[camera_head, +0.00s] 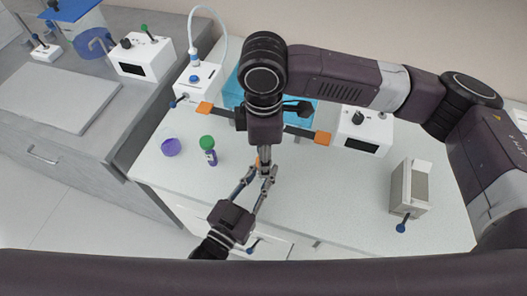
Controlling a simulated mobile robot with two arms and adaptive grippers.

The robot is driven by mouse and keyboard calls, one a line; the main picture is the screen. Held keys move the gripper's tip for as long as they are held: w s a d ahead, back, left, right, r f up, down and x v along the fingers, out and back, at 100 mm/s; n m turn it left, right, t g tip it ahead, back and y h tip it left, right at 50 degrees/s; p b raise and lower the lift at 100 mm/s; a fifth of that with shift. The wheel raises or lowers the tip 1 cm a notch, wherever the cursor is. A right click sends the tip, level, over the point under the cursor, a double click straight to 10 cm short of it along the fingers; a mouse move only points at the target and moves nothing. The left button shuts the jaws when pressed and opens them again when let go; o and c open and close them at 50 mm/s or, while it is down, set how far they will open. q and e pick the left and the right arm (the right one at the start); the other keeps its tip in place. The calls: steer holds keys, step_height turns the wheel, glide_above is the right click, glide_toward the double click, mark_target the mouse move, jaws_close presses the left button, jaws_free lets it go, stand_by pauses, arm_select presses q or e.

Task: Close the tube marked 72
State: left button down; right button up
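A small tube with a purple body (212,159) and a green top (207,142) is on the white table, left of my grippers. A round purple open piece (171,147) lies to its left. No number is readable, so I cannot tell which tube is marked 72. My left gripper (261,174) reaches up from the bottom, its fingers close to those of my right gripper (264,156), which points down from above. A small orange piece (258,161) shows where the fingers meet. The overlap hides whether either gripper holds it.
A dark bar with orange ends (204,108) lies behind my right gripper. White devices stand at the back left (198,84) and back right (363,132). A beige box with a blue knob (410,187) stands on the right. The table between it and my grippers is clear.

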steer(key=shift+c, duration=0.2)
jaws_close()
steer(key=shift+o, duration=1)
jaws_free()
steer(key=shift+r, duration=0.1)
step_height(320, 180, up, 12)
